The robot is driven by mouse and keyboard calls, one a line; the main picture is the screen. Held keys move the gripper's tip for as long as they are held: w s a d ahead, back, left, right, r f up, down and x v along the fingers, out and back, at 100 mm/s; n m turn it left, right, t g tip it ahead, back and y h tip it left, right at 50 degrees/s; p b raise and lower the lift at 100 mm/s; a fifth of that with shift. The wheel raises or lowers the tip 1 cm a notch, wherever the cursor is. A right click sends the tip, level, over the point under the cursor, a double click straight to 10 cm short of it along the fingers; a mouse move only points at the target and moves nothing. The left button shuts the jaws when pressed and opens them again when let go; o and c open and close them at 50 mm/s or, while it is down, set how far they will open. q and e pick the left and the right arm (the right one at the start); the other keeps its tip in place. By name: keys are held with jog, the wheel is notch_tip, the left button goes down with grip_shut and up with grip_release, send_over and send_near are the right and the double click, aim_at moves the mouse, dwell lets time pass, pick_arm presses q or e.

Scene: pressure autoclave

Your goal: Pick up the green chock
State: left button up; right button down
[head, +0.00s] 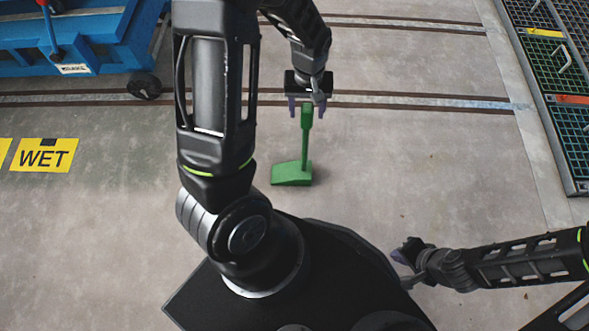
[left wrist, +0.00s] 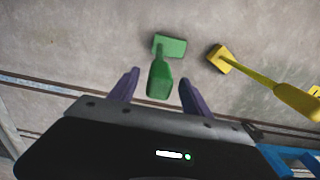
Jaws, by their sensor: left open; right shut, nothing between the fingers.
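The green chock (head: 292,174) rests on the concrete floor, a wedge block with an upright green handle. My left gripper (head: 307,107) is open, with its fingers on either side of the handle's top in the head view. In the left wrist view, the chock's handle (left wrist: 159,78) rises between the two purple fingers, with gaps on both sides and no visible contact. The wedge block (left wrist: 172,46) lies beyond the fingertips. My right gripper (head: 406,251) is shut and empty, low at the right near my base.
A yellow chock with a handle (left wrist: 222,60) stands beside the green one in the left wrist view. A blue cart (head: 90,45) is at the upper left, yellow WET floor marking (head: 44,155) at left, floor grating (head: 565,90) at right.

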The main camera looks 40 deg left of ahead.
pick_arm(q)
notch_tip(320, 180, down, 4)
jog(key=shift+f+b, duration=0.25)
jog(key=shift+b, duration=0.65)
grip_shut()
jog(key=shift+w+r, duration=0.1)
dwell(1.0)
